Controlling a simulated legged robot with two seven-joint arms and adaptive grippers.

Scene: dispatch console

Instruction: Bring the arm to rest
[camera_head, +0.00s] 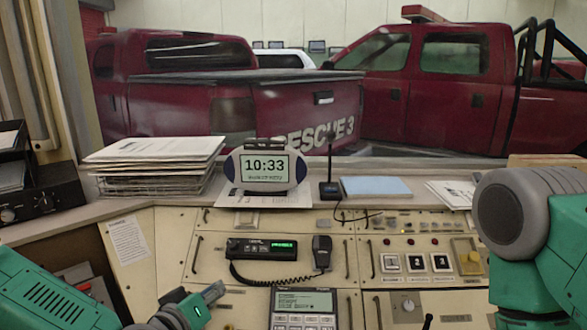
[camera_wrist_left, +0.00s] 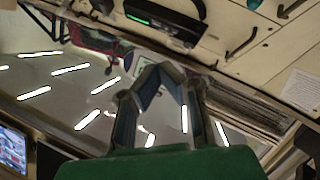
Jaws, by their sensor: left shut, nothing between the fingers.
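My left gripper (camera_head: 214,292) is low in the head view, at the end of my green left arm, in front of the console's lower panel. In the left wrist view its dark fingers (camera_wrist_left: 163,69) come together at the tips and are shut, with nothing held between them. My right arm (camera_head: 545,235) shows at the right edge of the head view as a green link with a grey joint. I do not make out its gripper.
The console panel (camera_head: 170,225) carries a radio (camera_head: 262,249) with a handset (camera_head: 321,252), a keypad unit (camera_head: 303,310) and switches. On the ledge are stacked papers (camera_head: 150,165), a clock (camera_head: 265,168), a desk microphone (camera_head: 330,188) and a blue pad (camera_head: 376,187). Red trucks stand beyond.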

